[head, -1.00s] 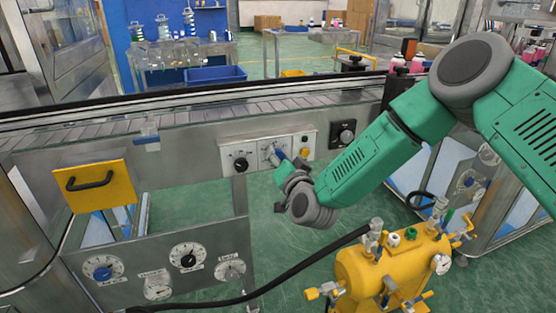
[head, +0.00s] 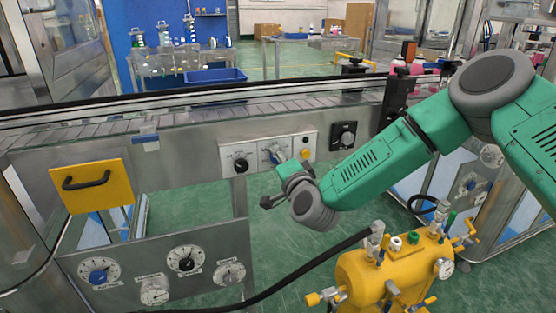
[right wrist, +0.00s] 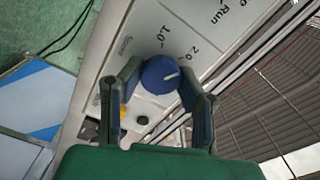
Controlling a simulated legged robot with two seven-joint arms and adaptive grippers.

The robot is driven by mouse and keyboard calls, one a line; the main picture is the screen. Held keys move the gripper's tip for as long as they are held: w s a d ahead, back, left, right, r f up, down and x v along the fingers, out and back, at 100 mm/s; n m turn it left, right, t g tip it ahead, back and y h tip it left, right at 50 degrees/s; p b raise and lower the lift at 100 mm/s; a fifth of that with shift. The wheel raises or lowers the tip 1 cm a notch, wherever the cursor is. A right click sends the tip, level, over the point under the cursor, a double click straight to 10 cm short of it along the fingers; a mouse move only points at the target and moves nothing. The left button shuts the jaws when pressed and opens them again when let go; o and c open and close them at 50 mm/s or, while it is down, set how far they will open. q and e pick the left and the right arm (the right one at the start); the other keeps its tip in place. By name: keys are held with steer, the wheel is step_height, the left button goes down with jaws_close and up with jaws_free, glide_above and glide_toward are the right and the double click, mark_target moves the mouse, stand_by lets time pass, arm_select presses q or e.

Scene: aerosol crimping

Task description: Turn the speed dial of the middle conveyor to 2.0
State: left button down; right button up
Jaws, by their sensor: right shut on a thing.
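The blue speed dial (right wrist: 160,75) sits on a white panel in the right wrist view, between the two fingers of my right gripper (right wrist: 160,72). The gripper is shut on it. The dial's white mark points right and slightly up, on the side of the printed 2.0 (right wrist: 195,54). I cannot tell whether it lines up exactly. The 1.0 label (right wrist: 172,35) is above the dial. In the head view my right gripper (head: 281,175) reaches the middle plate of the white panel (head: 255,143) and mostly covers the dial. My left gripper is not in view.
A black knob (head: 241,164) is left of the dial, and a yellow button (head: 304,154) is right of it. Another black knob (head: 343,135) is on the frame. A yellow tank (head: 385,270) with a black hose stands below my right arm.

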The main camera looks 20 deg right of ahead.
steer(key=shift+s+d+f, duration=0.1)
steer(key=shift+f, duration=0.1)
steer(key=o, duration=1.2)
steer(key=shift+c, duration=0.2)
steer(key=shift+d+r, duration=0.1)
steer(key=s, duration=1.2)
steer(key=shift+d, duration=0.25)
